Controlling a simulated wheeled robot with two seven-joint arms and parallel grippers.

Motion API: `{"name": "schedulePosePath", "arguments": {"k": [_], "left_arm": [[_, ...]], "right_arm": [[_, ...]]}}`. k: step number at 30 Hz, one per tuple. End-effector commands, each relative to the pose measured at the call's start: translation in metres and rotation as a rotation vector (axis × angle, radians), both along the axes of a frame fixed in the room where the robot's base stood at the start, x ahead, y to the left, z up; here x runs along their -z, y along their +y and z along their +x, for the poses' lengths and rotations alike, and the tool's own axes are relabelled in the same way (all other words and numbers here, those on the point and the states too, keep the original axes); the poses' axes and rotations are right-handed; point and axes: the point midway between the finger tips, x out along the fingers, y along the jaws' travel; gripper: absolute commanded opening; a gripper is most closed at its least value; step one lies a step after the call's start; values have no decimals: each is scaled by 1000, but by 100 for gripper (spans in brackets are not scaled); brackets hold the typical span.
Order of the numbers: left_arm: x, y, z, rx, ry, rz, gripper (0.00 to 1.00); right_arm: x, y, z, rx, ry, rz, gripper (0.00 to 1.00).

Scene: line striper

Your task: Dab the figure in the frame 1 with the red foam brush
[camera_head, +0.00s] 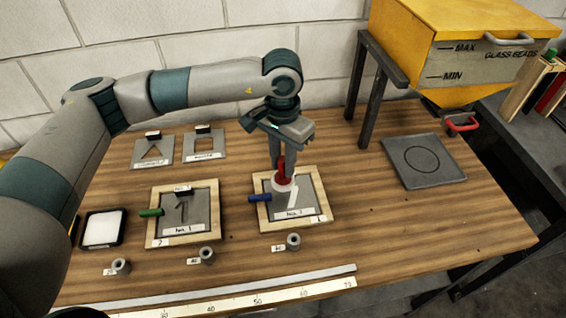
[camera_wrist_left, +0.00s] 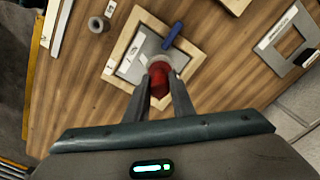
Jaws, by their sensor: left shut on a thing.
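My left gripper (camera_head: 279,162) points down and is shut on the red foam brush (camera_head: 283,173), which has a red handle and a pale round foam head. The brush stands roughly upright over the right-hand wooden frame (camera_head: 325,205); whether the foam touches the plate inside cannot be told. A pale figure like a 1 (camera_head: 292,197) shows beside the foam on that grey plate, partly hidden by the brush. In the left wrist view the red brush (camera_wrist_left: 160,78) sits between the fingertips (camera_wrist_left: 160,92), over the framed plate (camera_wrist_left: 133,63). My right gripper is out of view.
A second wooden frame (camera_head: 214,215) with a dark figure and green-handled tool (camera_head: 151,212) stands left. A blue handle (camera_head: 260,198) crosses the right frame's edge. Small grey cylinders (camera_head: 293,241) line the front. A white pad (camera_head: 102,229) lies left; a grey plate (camera_head: 423,160) lies right.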

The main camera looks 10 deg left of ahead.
Motion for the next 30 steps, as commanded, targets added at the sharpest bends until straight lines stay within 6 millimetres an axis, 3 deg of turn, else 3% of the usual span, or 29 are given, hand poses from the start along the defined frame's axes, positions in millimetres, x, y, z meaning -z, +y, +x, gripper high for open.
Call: {"name": "schedulePosePath", "arguments": {"k": [8, 24, 30], "left_arm": [[-3, 0, 0, 0, -1, 0, 4], [-44, 0, 1, 1, -2, 0, 4], [-50, 0, 0, 0, 0, 0, 4]], "right_arm": [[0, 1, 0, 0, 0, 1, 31], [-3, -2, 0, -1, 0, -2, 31], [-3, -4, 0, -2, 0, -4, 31]]}}
